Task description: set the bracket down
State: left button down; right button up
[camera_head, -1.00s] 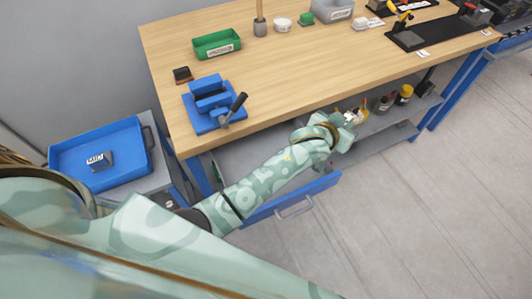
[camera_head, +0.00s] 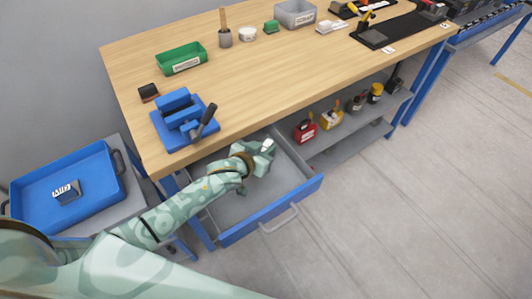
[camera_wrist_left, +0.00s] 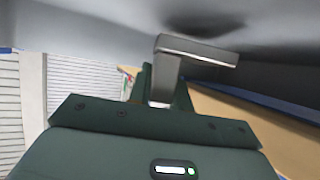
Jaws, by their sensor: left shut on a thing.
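My left gripper (camera_head: 263,158) is over the open grey drawer (camera_head: 282,180) under the workbench, at the drawer's back part. It is shut on the bracket (camera_wrist_left: 195,50), a grey metal L-shaped piece that shows clearly in the left wrist view, sticking up past the fingers (camera_wrist_left: 160,92). In the head view the bracket (camera_head: 268,145) is only a small pale patch at the gripper's tip. I cannot tell whether it touches anything else. My right gripper is not in view.
The drawer's blue front (camera_head: 270,211) is pulled out and its visible floor is bare. A blue vise (camera_head: 183,118) and a green bin (camera_head: 181,58) stand on the wooden bench. A blue tray (camera_head: 92,167) is at left. Several containers stand on the lower shelf (camera_head: 345,143).

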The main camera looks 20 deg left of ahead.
pick_arm(q)
notch_tip(320, 180, down, 2)
jog(key=shift+f, duration=0.1)
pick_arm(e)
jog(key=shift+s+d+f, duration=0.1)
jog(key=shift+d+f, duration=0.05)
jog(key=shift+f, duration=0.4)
pick_arm(q)
jog(key=c, duration=1.3)
grip_release()
